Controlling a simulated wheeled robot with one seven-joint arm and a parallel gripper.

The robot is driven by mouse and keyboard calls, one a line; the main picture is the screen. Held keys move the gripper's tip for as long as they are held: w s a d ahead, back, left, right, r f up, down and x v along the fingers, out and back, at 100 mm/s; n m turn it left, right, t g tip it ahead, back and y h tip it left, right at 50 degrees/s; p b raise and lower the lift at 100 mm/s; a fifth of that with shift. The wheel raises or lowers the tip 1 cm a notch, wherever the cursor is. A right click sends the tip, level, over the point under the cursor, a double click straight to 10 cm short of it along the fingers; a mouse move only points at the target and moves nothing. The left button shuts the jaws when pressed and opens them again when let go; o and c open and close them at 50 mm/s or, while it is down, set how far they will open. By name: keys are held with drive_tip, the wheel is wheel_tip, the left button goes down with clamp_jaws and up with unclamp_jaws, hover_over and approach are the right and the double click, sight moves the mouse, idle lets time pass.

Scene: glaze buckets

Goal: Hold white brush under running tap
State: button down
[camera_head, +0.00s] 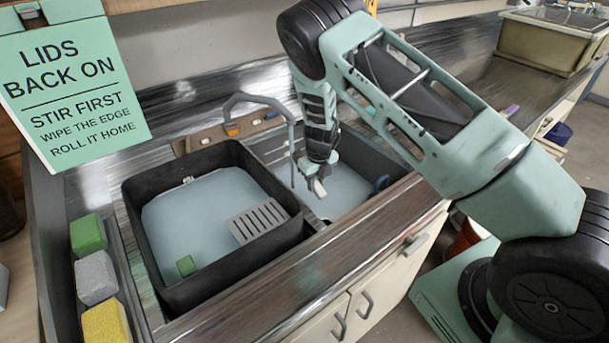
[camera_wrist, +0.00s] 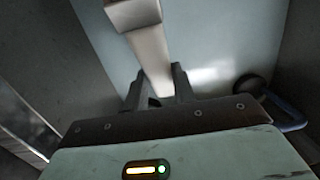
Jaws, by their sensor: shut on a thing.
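My gripper (camera_head: 316,178) hangs down over the right-hand sink basin (camera_head: 348,190). In the wrist view its fingers (camera_wrist: 157,88) are shut on the pale handle of the white brush (camera_wrist: 150,52), whose blockier end lies at the top of the picture. In the head view only a small pale part of the brush (camera_head: 319,188) shows below the fingers. The grey arched tap (camera_head: 262,99) stands behind the sink, and its downward part is just left of my gripper. I cannot tell whether water is running or touches the brush.
Green (camera_head: 88,233), grey (camera_head: 96,277) and yellow (camera_head: 106,322) sponges line the left edge. A blue-handled item (camera_head: 381,183) sits at the basin's right side.

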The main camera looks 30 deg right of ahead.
drive_tip(key=s+b, duration=0.2)
drive_tip(key=s, duration=0.5)
drive_tip(key=shift+s+d+b, duration=0.3)
drive_tip(key=shift+s+d, duration=0.05)
drive_tip(key=shift+d, duration=0.05)
idle(1.2)
drive_tip(key=s+r, duration=0.4)
drive_tip(key=s, duration=0.1)
drive_tip(key=shift+d, duration=0.3)
idle(0.9)
